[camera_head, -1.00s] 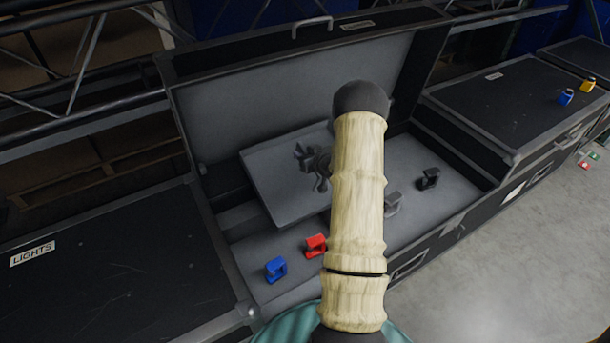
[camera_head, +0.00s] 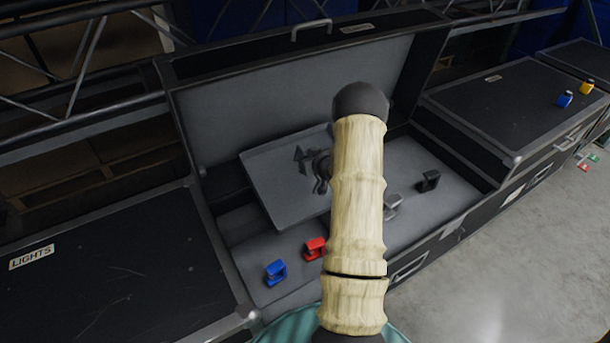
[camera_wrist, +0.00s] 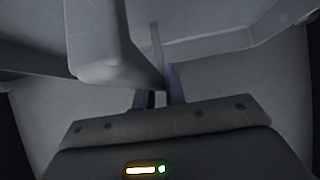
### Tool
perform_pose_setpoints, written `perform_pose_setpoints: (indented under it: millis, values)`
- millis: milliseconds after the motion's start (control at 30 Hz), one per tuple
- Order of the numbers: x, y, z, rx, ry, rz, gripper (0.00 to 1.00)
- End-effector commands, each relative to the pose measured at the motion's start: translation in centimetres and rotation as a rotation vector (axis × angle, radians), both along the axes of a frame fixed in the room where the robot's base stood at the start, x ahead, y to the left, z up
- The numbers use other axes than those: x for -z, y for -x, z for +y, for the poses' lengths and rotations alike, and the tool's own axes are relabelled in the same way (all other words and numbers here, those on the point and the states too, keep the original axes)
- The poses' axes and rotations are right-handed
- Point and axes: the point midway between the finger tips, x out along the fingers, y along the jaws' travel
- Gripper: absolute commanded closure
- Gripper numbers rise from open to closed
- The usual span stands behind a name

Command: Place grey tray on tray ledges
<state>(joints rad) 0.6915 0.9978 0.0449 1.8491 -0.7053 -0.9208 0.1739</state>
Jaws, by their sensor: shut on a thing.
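The grey tray (camera_head: 268,185) is a flat, shallow slab in the left part of the open black case (camera_head: 215,215), turned slightly askew to its walls. Its right part is hidden behind my arm. Dark hooked shapes show over the tray beside my arm; I cannot tell if they belong to my gripper. In the wrist view my gripper (camera_wrist: 158,97) is shut on a grey part that looks like the tray's (camera_wrist: 110,45). The tray ledges cannot be made out clearly, and I cannot tell whether the tray touches them.
In the case lie a blue clamp-like piece (camera_head: 275,272), a red one (camera_head: 315,247), a grey one (camera_head: 393,205) and a black one (camera_head: 429,181). The open lid (camera_head: 290,95) stands behind. Closed black cases flank it on the left (camera_head: 110,270) and right (camera_head: 510,100).

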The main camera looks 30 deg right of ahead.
Motion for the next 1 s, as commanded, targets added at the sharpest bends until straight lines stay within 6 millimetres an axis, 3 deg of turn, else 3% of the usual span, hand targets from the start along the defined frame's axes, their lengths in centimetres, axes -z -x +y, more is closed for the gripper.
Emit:
perform_pose_setpoints:
  millis: [1000]
  values:
    - [-0.02,-0.05,0.05,0.0,0.0,-0.001,1.0]
